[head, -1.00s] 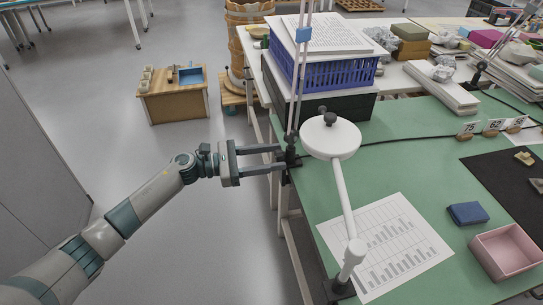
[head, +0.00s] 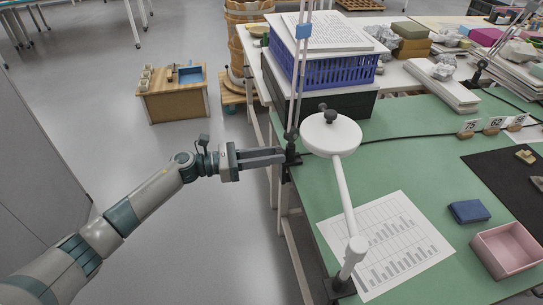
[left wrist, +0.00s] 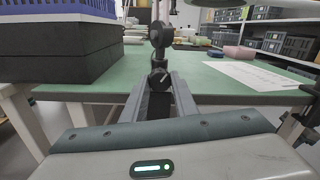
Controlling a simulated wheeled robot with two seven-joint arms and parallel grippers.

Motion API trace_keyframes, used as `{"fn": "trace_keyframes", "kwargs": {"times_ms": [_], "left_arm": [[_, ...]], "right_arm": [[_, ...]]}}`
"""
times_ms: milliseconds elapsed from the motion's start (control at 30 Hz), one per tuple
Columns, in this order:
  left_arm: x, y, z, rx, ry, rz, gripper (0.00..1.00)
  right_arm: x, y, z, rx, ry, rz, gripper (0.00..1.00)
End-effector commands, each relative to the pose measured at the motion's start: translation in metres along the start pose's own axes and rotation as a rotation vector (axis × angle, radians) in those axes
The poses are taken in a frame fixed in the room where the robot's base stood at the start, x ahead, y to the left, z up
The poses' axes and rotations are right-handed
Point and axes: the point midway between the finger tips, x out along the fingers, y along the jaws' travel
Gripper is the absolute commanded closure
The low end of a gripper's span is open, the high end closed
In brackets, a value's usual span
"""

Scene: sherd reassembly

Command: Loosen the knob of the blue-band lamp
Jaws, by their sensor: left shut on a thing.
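The blue-band lamp rises from the left edge of the green table, with its blue band (head: 303,32) high on thin pale rods. Its dark clamp (head: 291,160) grips the table edge, and it also shows in the left wrist view (left wrist: 161,40). My left gripper (head: 284,157) reaches in level from the left. It is shut on the clamp's dark knob (left wrist: 160,79), which sits between the fingertips in the left wrist view. In the head view the fingers mostly hide the knob. My right gripper is not in view.
A white round-headed lamp (head: 331,134) stands close to the right of the clamp. A blue basket (head: 340,70) on dark boxes (head: 345,103) is just behind. A printed sheet (head: 385,245), blue block (head: 469,211) and pink tray (head: 507,250) lie on the table. Open floor is to the left.

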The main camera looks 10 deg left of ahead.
Motion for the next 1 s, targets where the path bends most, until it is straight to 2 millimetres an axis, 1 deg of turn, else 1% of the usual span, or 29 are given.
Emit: {"fn": "trace_keyframes", "kwargs": {"times_ms": [133, 400, 433, 467, 500, 833, 1000], "left_arm": [[-0.0002, 0.0001, -0.0001, -0.066, -0.002, 0.001, 0.96], [-0.0003, 0.0000, 0.0001, -0.072, -0.002, 0.001, 0.96], [-0.0003, 0.0000, 0.0001, -0.072, -0.002, 0.001, 0.72], [-0.0003, 0.0000, 0.0001, -0.072, -0.002, 0.000, 0.64], [-0.0003, 0.0000, 0.0002, -0.071, -0.002, 0.000, 0.55], [-0.0009, 0.0000, 0.0000, -0.070, -0.002, 0.000, 0.55], [-0.0080, 0.0003, -0.0007, -0.071, -0.002, 0.001, 0.55]], "right_arm": [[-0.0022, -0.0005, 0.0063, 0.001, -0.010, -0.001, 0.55], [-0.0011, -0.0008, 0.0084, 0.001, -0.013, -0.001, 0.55], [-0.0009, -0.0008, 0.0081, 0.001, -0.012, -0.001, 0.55], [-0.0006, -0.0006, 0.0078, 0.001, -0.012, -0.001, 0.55], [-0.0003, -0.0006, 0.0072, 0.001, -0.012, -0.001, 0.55], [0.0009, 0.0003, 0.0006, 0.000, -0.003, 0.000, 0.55], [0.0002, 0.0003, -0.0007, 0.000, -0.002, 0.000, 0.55]]}}
